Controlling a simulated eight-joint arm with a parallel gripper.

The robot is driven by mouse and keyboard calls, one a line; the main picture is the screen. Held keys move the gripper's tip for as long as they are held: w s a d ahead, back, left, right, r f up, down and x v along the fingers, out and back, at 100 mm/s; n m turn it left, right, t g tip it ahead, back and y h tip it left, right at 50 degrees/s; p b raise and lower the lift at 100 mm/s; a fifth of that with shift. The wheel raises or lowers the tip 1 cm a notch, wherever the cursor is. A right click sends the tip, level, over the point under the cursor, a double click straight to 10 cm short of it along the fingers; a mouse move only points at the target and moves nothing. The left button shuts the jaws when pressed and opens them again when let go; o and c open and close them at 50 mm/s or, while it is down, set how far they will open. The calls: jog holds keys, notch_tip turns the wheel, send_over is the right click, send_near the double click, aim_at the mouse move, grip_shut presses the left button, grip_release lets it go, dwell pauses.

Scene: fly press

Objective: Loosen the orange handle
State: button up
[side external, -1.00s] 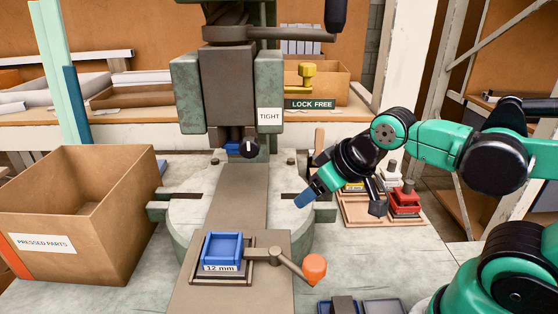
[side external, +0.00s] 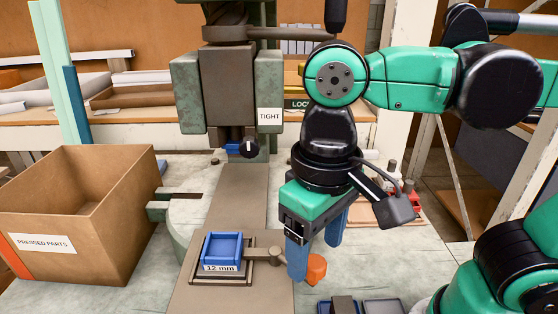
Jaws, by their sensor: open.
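The orange handle (side external: 316,268) is a knob at the end of a dark metal lever (side external: 270,254). The lever sits to the right of a blue die marked "12 mm" (side external: 223,249) on the press plate. My gripper (side external: 316,260) points down over the handle with its blue fingers apart. One finger covers part of the lever and the left side of the knob. The other finger is behind and to the right. I cannot tell whether either finger touches the knob.
A cardboard box labelled "PRESSED PARTS" (side external: 43,243) stands at the left. The press head (side external: 228,90) with a "TIGHT" label rises behind the plate. Small trays (side external: 384,307) lie at the front edge, right of the handle.

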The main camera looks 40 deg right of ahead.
jog(key=shift+f, duration=1.05)
jog(key=shift+c, duration=0.2)
grip_shut()
dwell(0.5)
